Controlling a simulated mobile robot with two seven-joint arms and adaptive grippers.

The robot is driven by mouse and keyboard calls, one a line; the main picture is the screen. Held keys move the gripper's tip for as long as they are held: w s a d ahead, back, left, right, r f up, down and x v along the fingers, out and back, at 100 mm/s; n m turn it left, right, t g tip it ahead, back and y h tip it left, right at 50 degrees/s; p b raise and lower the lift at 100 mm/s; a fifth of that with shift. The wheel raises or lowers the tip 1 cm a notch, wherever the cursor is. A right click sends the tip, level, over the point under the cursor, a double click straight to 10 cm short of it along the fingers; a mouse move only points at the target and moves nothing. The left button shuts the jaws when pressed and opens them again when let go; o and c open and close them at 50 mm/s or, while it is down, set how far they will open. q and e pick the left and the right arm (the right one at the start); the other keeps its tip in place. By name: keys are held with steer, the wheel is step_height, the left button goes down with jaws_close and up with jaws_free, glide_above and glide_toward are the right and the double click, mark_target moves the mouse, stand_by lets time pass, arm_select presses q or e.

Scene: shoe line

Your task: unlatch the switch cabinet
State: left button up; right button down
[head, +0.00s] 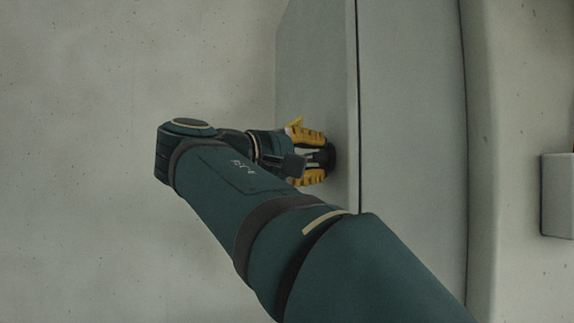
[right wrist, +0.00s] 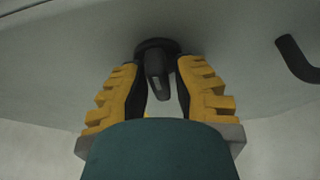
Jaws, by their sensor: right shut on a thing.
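The switch cabinet (head: 316,60) is a tall, plain grey box in the head view. Its black latch (right wrist: 157,76), a short lever or knob on a round base, sticks out from the cabinet face in the right wrist view. In the head view the latch (head: 330,158) is a dark shape, partly hidden by the fingers. My right gripper (head: 316,157) has yellow fingers on either side of the latch, shut on it. Its fingers also show in the right wrist view (right wrist: 161,88). The cabinet face looks closed. My left gripper is not in view.
A black curved handle (right wrist: 296,58) stands out from the same face, right of the latch in the right wrist view. A pale wall (head: 505,60) and a small light box (head: 558,195) lie right of the cabinet. The pale area (head: 110,60) left of the cabinet is clear.

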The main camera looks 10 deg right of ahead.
steer(key=shift+d, duration=0.1)
stand_by(0.3)
steer(key=c, duration=0.9)
jaws_free()
steer(key=shift+c, duration=0.2)
steer(key=shift+w+d, duration=0.1)
steer(key=shift+d, duration=0.05)
steer(key=v, duration=1.2)
